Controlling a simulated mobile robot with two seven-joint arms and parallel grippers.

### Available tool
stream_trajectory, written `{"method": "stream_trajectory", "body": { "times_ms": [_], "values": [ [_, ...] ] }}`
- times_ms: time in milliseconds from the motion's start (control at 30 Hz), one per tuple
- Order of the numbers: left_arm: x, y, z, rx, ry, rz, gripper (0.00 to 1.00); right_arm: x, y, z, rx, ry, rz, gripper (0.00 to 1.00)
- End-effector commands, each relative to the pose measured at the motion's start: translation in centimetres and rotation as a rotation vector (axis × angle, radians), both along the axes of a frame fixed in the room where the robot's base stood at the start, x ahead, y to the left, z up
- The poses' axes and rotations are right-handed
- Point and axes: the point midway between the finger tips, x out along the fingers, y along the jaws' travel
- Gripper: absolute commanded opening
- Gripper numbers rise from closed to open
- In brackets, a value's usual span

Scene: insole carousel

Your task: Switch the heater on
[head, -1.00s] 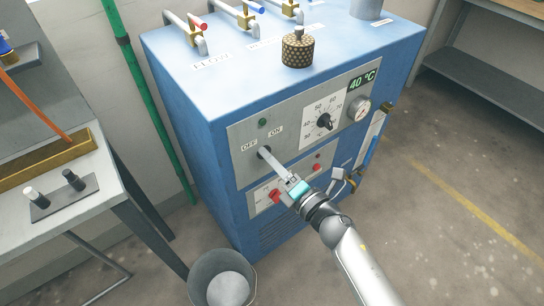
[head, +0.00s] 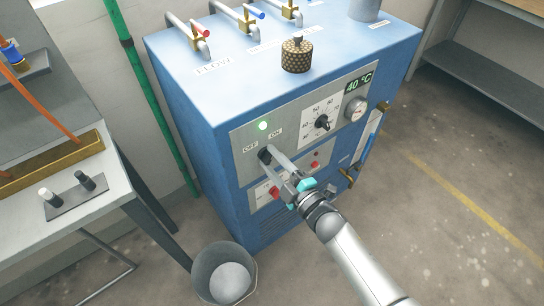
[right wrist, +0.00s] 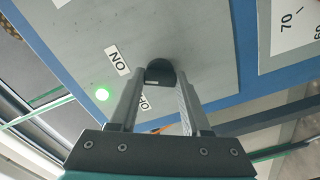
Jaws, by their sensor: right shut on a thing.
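The blue heater cabinet (head: 190,110) stands in the middle of the head view, with a grey control panel (head: 291,139) on its front. The dark rotary switch (head: 264,155) sits by the OFF and ON labels; it also shows in the right wrist view (right wrist: 159,70). The lamp (head: 263,126) above it glows green, also in the right wrist view (right wrist: 102,95). My right gripper (head: 270,157) is shut on the switch, one finger on each side, hiding part of it. My left gripper is not in view.
A dial (head: 322,123), a 40 °C display (head: 358,84) and a gauge (head: 354,111) are right of the switch. Red buttons (head: 314,165) sit lower on the front. A bucket (head: 223,272) stands on the floor below, and a table (head: 95,198) is at left.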

Motion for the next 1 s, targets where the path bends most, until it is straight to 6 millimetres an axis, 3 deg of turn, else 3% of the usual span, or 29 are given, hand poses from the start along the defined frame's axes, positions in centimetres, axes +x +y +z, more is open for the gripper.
{"method": "stream_trajectory", "body": {
  "times_ms": [200, 433, 1000],
  "values": [
    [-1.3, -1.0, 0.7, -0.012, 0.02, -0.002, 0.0, 0.0, 0.0, 0.1, 0.125, 0.091, 0.001, 0.0],
    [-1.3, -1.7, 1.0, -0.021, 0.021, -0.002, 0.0, 0.0, 0.0, 0.0, 0.212, 0.155, 0.0, 0.0],
    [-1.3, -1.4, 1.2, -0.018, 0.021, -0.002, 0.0, 0.0, 0.0, 0.0, 0.259, 0.188, 0.0, 0.0]
  ]
}}
